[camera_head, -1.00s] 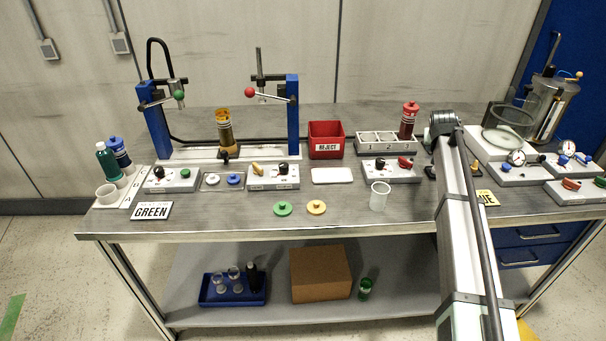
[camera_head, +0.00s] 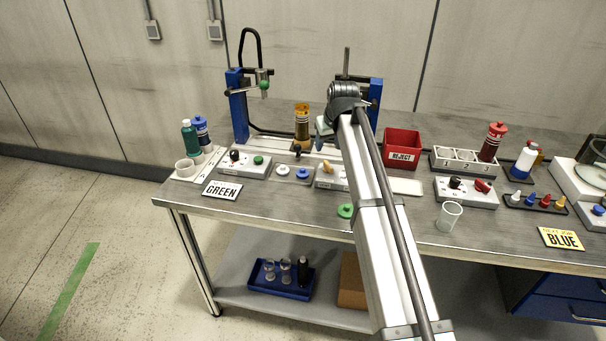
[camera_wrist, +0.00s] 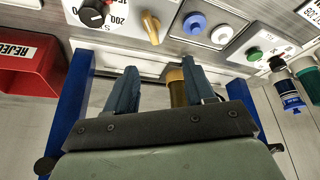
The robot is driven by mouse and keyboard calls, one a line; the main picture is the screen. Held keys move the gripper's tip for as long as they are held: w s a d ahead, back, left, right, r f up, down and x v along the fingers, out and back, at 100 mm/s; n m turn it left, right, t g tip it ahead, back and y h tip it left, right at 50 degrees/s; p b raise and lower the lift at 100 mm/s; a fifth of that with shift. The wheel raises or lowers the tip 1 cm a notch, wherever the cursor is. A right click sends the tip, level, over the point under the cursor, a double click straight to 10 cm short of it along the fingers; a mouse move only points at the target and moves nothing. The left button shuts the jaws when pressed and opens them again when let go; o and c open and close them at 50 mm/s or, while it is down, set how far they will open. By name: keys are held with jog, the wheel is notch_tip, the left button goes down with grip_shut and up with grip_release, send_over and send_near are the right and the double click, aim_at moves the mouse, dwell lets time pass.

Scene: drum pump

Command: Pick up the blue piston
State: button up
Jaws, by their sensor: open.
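The blue piston, a small blue disc with a knob (camera_head: 303,174), lies in a shallow tray on the bench, right of a white one (camera_head: 283,170). In the wrist view the blue piston (camera_wrist: 194,24) is at the upper middle, beyond my fingertips, with the white one (camera_wrist: 221,34) beside it. My gripper (camera_wrist: 161,72) is open, with nothing visibly held between its two blue-grey fingers. In the head view my gripper (camera_head: 322,126) is partly hidden by my arm; it is above the bench near the blue press frame, apart from the piston.
An amber cylinder (camera_head: 302,122) stands in the press frame, close to one finger in the wrist view. Control boxes (camera_head: 243,163) flank the piston tray. A red reject bin (camera_head: 402,146) stands right. A green disc (camera_head: 345,211) lies near the front edge. A yellow BLUE sign (camera_head: 561,238) lies right.

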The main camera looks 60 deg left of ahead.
jog(key=s+a, duration=0.2)
jog(key=s, duration=0.3)
send_near(303, 169)
jog(key=shift+w+a+f+n+g, duration=0.2)
jog(key=shift+w+a+f, duration=0.1)
jog(key=shift+f, duration=0.3)
jog(key=shift+w+a+f+n+g, duration=0.2)
jog(key=shift+w+a+f, duration=0.1)
jog(key=shift+f, duration=0.25)
jog(key=shift+s+x, duration=0.2)
jog(key=shift+x, duration=2.85)
jog(key=c, duration=0.8)
